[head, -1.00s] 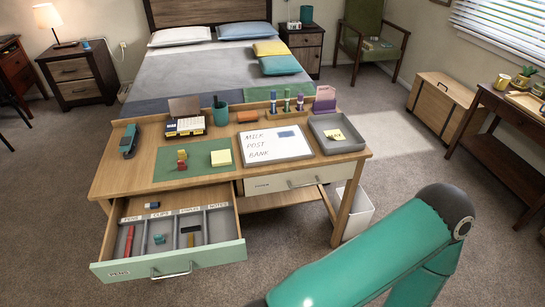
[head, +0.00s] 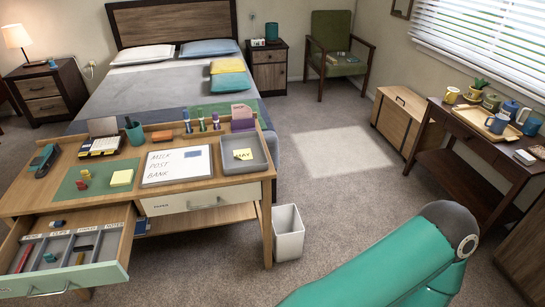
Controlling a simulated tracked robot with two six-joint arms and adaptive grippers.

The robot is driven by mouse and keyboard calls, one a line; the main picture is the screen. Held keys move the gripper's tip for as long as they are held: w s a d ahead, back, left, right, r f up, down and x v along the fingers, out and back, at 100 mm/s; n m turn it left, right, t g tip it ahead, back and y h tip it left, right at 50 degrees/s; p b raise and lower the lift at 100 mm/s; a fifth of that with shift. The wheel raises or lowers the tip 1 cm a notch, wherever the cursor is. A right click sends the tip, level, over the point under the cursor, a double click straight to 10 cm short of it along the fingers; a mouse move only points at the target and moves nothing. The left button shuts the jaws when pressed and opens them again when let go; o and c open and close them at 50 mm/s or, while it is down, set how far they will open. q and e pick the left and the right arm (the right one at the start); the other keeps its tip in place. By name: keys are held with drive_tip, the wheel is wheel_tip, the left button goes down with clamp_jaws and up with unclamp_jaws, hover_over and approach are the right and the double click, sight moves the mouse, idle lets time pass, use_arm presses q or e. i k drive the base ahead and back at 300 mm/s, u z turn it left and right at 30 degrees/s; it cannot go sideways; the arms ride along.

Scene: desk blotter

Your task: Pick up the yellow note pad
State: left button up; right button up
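The yellow note pad (head: 122,178) lies on the right part of the green desk blotter (head: 84,180), on the desk at the left of the head view. A second yellow note, marked MAY (head: 243,154), lies in the grey tray (head: 259,165) at the desk's right end. One teal arm of mine shows at the bottom right, well apart from the desk. Neither of my grippers is in view.
The desk drawer (head: 75,275) is pulled out, with sorted stationery inside. A whiteboard (head: 178,168) lies right of the blotter. A white bin (head: 288,232) stands by the desk's right leg. Carpet (head: 330,235) is clear to the right.

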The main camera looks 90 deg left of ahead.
sight(121, 178)
drive_tip(key=z, duration=0.55)
drive_tip(key=i, duration=0.3)
drive_tip(key=u, duration=2.85)
drive_tip(key=i, duration=0.3)
drive_tip(key=u, duration=2.25)
drive_tip(key=k, duration=0.45)
drive_tip(key=u, duration=0.4)
drive_tip(key=i, duration=1.5)
drive_tip(key=z, duration=0.45)
